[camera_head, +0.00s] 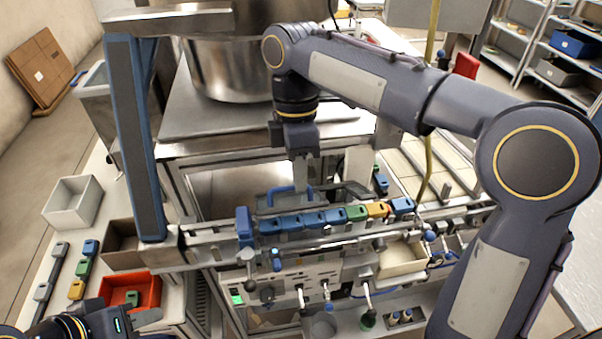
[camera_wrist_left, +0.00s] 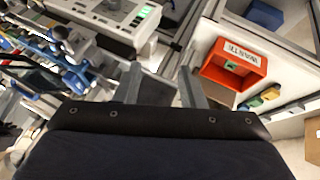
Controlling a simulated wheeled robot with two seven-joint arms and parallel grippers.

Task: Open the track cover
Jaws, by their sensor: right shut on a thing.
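The track (camera_head: 340,234) runs across the middle of the head view, with a row of blue, green and orange reels (camera_head: 310,220) on it. The track cover (camera_head: 264,203) looks like a clear panel behind the row, with a blue handle (camera_head: 276,190). It seems raised behind the reels; its exact angle is hard to tell. My right gripper (camera_head: 301,181) points down, shut on the blue handle; its fingertips are partly hidden. My left gripper (camera_head: 150,327) is low at the left, away from the track. In the left wrist view its fingers (camera_wrist_left: 163,88) are apart and empty.
A red waste bin (camera_head: 148,288) stands near my left gripper, also in the left wrist view (camera_wrist_left: 215,72). Several reels (camera_head: 83,266) lie on the left bench. A steel vessel (camera_head: 228,75) stands behind the track. A blue-grey post (camera_head: 135,140) rises at the track's left end.

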